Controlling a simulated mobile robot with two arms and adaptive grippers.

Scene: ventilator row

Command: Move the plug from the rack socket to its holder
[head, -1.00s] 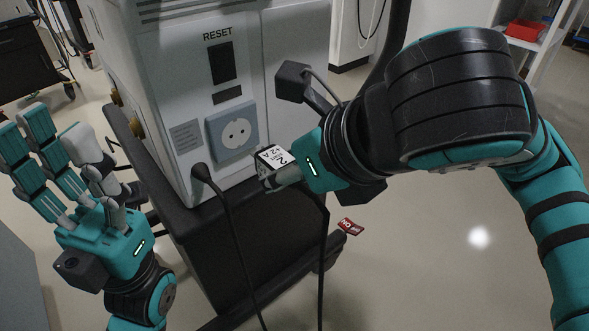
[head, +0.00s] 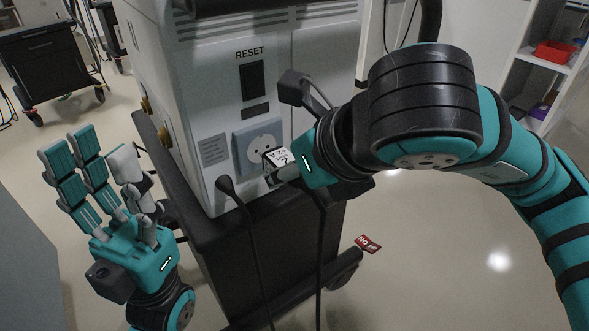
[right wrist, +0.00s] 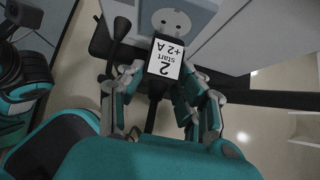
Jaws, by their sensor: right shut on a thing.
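The right wrist view shows the label (right wrist: 166,62) between the fingers of my right gripper (right wrist: 163,85), just below the socket (right wrist: 171,20), whose two holes are uncovered. A black cable runs down from the plug. My left gripper (head: 105,185) is open and empty at the left, fingers extended, apart from the housing. I cannot tell which part is the holder.
A black block (head: 294,87) with a cable sticks out at the housing's right. The housing (head: 208,110) stands on a dark cart (head: 225,255). A red tag (head: 367,244) is at lower right.

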